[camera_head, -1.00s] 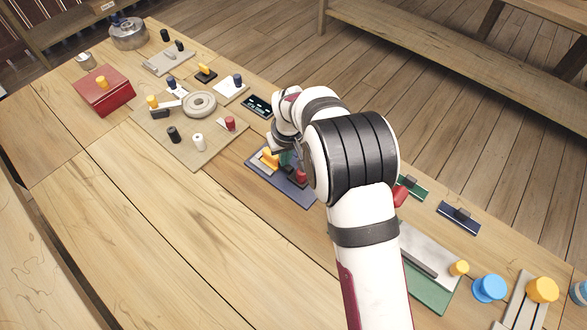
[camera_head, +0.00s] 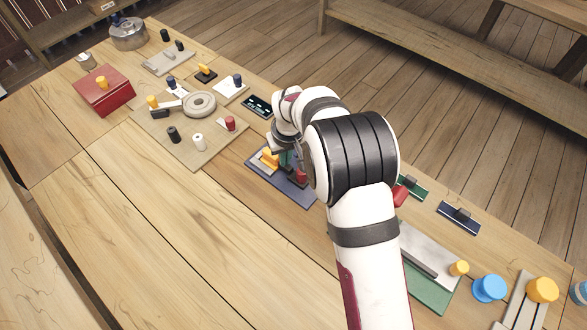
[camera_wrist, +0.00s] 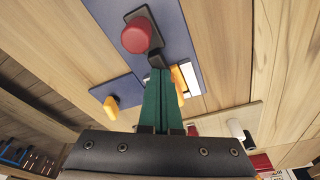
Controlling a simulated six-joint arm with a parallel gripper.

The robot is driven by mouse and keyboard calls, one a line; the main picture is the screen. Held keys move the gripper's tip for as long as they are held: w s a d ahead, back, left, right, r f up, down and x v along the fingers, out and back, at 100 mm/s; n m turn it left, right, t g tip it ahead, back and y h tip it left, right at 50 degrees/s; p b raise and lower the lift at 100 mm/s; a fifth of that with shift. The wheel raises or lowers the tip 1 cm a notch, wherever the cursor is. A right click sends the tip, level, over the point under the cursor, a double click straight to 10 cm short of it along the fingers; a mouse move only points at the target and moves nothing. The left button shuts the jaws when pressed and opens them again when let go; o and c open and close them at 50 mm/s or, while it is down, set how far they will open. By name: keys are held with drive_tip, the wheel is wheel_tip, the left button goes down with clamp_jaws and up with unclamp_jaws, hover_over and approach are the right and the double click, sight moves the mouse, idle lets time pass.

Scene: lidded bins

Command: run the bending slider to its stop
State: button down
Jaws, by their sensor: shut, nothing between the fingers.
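A blue-grey board (camera_head: 298,194) lies under my gripper and carries a red knob (camera_head: 301,176) and a yellow handle (camera_head: 269,157). In the wrist view the red knob (camera_wrist: 137,36) stands on a dark base, just beyond my fingertips. One yellow handle (camera_wrist: 111,107) is left of my fingers; another yellow piece (camera_wrist: 181,82) is partly hidden behind them, beside a white strip (camera_wrist: 190,78). My gripper (camera_wrist: 160,74) has its green fingers shut with nothing between them, close to a small black block (camera_wrist: 157,58). Contact is unclear. My arm hides part of the board, and the slider's bend is not clear.
A beige board (camera_head: 190,150) with a ring and several knobs lies to the left. A small dark panel (camera_head: 258,105) sits behind my gripper. Green (camera_head: 412,187) and blue (camera_head: 459,217) strips lie to the right. The front of the table is clear.

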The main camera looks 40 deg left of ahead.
drive_tip(key=shift+d, duration=0.1)
drive_tip(key=shift+d, duration=2.8)
drive_tip(key=shift+a, duration=0.8)
drive_tip(key=shift+w+a+v, duration=0.1)
drive_tip(key=shift+a+v, duration=0.1)
drive_tip(key=shift+v, duration=0.95)
drive_tip(key=shift+w+a+v, duration=0.15)
drive_tip(key=shift+a+v, duration=0.05)
drive_tip(key=shift+v, duration=0.95)
drive_tip(key=shift+w+a+v, duration=0.1)
drive_tip(key=shift+a+v, duration=0.1)
drive_tip(key=shift+v, duration=0.95)
drive_tip(key=shift+r, duration=0.1)
